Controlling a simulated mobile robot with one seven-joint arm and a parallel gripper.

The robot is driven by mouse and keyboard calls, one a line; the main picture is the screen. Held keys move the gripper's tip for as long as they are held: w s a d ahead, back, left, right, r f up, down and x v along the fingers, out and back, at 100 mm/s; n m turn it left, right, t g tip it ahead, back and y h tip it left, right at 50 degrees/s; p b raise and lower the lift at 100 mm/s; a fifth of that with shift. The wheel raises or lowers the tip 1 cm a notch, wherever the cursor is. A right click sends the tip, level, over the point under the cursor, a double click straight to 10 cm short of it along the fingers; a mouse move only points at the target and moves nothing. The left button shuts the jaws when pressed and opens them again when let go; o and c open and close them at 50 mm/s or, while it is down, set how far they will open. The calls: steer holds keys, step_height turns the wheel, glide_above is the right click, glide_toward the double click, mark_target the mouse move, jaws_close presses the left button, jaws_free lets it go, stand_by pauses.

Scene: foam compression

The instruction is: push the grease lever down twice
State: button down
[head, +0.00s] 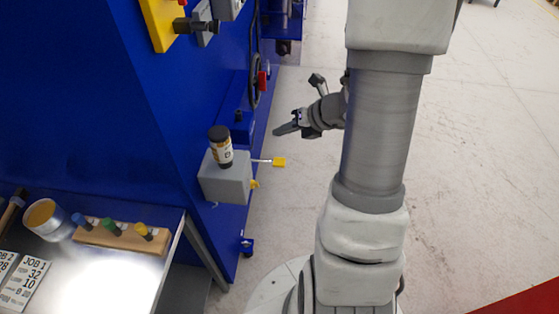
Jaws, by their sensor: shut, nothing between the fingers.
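The grease lever is a thin rod with a yellow tip (279,162) that sticks out to the right from a grey box (226,180) on the side of the blue machine. The lever looks roughly level. A black bottle with a label (220,147) stands on top of the box. My gripper (277,132) is shut and empty. In the picture it is just above the lever's yellow tip, pointing left toward the machine, with a visible gap to the tip. How far apart they are in depth I cannot tell.
The blue machine (130,110) fills the left, with a handwheel (257,80) farther back. A metal table (120,275) at lower left holds a wooden block with coloured pegs (120,236), a round tin (47,218) and job cards (25,285). Open floor (480,150) lies right.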

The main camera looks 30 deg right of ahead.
mark_target(280, 163)
step_height(280, 163, down, 9)
steer(key=b, duration=0.8)
steer(key=shift+r, duration=0.1)
stand_by(1.9)
steer(key=shift+f+b, duration=0.35)
steer(key=shift+f, duration=0.05)
steer(key=shift+f+b, duration=1.15)
steer(key=shift+f, duration=0.2)
stand_by(1.0)
stand_by(0.5)
steer(key=shift+r+p, duration=1.7)
steer(key=shift+r, duration=0.1)
step_height(280, 163, up, 5)
steer(key=p, duration=0.4)
steer(key=shift+p, duration=0.3)
